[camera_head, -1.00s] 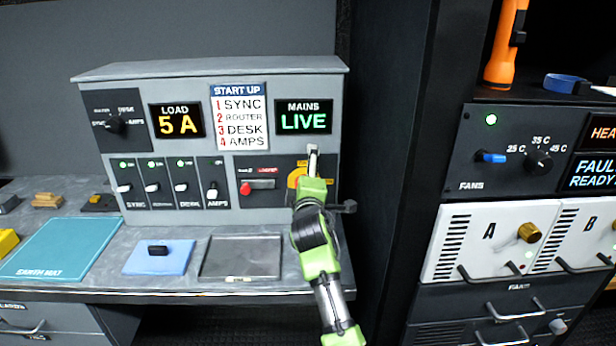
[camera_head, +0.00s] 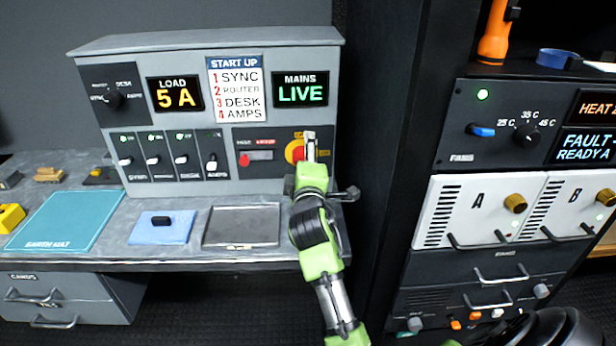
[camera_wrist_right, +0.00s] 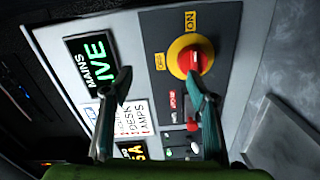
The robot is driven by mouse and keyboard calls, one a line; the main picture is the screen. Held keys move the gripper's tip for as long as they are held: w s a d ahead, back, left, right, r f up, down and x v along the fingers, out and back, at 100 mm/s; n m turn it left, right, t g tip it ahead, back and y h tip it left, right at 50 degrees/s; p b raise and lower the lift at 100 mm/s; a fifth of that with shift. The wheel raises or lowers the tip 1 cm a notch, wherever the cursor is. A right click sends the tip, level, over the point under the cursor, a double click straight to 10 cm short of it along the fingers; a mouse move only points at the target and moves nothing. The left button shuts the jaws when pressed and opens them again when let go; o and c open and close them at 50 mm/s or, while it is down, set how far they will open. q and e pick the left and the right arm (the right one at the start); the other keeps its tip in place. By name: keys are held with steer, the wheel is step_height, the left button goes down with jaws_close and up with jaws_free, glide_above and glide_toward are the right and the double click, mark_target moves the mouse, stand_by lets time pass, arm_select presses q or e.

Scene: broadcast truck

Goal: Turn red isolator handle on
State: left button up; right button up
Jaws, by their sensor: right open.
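The red isolator handle (camera_head: 298,153) sits on a yellow disc at the right end of the desk panel, partly covered by my right gripper (camera_head: 310,146). In the right wrist view the red handle (camera_wrist_right: 196,61) shows on its yellow disc, with an ON label (camera_wrist_right: 190,20) above it in that picture. My right gripper (camera_wrist_right: 158,76) is open and empty. Its right fingertip overlaps the disc's lower edge in that view; whether it touches the handle I cannot tell. The mains display (camera_head: 301,89) reads LIVE.
A row of small switches (camera_head: 168,157) and a red fuse lever (camera_head: 258,155) are left of the isolator. A blue pad (camera_head: 163,228) and a dark tray (camera_head: 241,226) lie on the desk below. A black rack (camera_head: 390,120) stands close on the right.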

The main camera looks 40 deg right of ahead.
steer(key=p+v, duration=0.1)
steer(key=v, duration=0.8)
steer(key=shift+f, duration=0.35)
steer(key=shift+s, duration=0.1)
stand_by(0.3)
steer(key=shift+p, duration=0.3)
